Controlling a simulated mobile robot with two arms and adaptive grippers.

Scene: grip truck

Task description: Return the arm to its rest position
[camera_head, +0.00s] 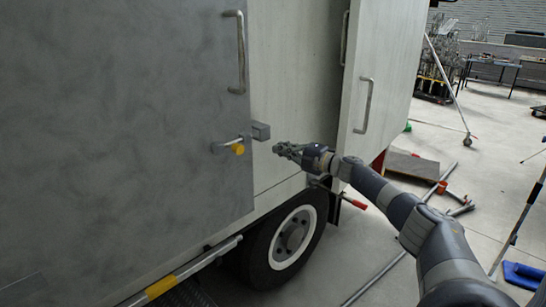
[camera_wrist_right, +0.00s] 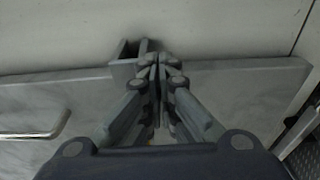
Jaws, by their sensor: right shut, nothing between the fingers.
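My right arm (camera_head: 425,225) reaches in from the lower right toward the truck. Its gripper (camera_head: 281,149) points at the truck's side, a little right of a small grey bracket (camera_head: 261,131) on the edge of the grey door panel (camera_head: 120,120). In the head view a gap shows between the fingertips and the bracket. In the right wrist view the gripper (camera_wrist_right: 157,65) is shut and empty, with its fingers together, and the bracket (camera_wrist_right: 128,52) shows just left of the fingertips. My left gripper is not in view.
A handle with a yellow part (camera_head: 237,148) sticks out of the grey panel. A pale door (camera_head: 385,80) with a handle (camera_head: 364,105) stands right of the gripper. The truck wheel (camera_head: 291,238) is below. Poles, tools and a blue item (camera_head: 523,275) lie on the floor at right.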

